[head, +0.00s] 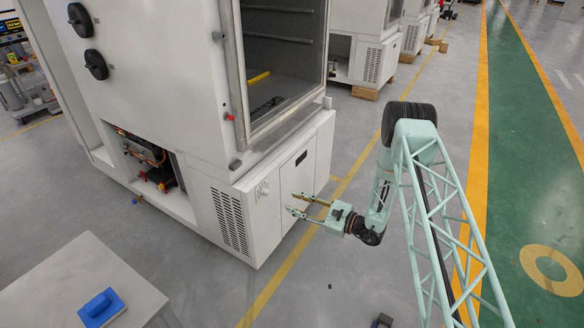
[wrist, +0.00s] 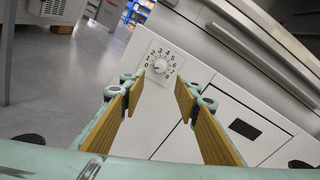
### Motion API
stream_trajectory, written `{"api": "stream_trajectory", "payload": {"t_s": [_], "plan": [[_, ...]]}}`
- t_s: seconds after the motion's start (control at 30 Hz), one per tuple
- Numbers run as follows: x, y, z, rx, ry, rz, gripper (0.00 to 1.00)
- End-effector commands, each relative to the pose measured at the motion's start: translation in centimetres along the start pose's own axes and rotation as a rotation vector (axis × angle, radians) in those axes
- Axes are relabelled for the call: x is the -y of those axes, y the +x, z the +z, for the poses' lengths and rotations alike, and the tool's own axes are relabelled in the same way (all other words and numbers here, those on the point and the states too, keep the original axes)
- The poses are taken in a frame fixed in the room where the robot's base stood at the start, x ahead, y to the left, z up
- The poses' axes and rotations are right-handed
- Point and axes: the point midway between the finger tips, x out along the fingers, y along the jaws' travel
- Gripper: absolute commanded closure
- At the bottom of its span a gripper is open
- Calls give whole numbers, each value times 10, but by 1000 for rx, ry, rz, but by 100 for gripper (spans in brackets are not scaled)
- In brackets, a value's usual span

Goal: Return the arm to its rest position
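My gripper (head: 305,207) is in the middle of the head view, at the end of my pale green lattice arm. It points left toward the lower front of the white test chamber (head: 287,187). Its two fingers stand apart with nothing between them. In the wrist view my gripper (wrist: 158,95) is also open and empty. A round dial (wrist: 159,66) numbered 0 to 8 on the chamber's white panel shows between and beyond the fingertips. The dial also appears small in the head view (head: 262,190). The exact gap between fingertips and panel cannot be told.
A grey table (head: 60,285) with a blue block (head: 101,307) stands at the lower left. The chamber's upper compartment shows a yellow bar (head: 258,77) inside. More white cabinets stand behind. Grey floor and a green lane (head: 530,150) lie clear at the right.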

Motion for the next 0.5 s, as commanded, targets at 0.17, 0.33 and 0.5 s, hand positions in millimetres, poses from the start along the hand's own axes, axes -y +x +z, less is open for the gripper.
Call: {"api": "stream_trajectory", "payload": {"t_s": [0.17, 0.33, 0.5], "plan": [[0, 0, 2, 1, -2, 3, 70], [3, 2, 15, 7, -11, 21, 70], [7, 6, 43, 19, -31, 60, 70]]}}
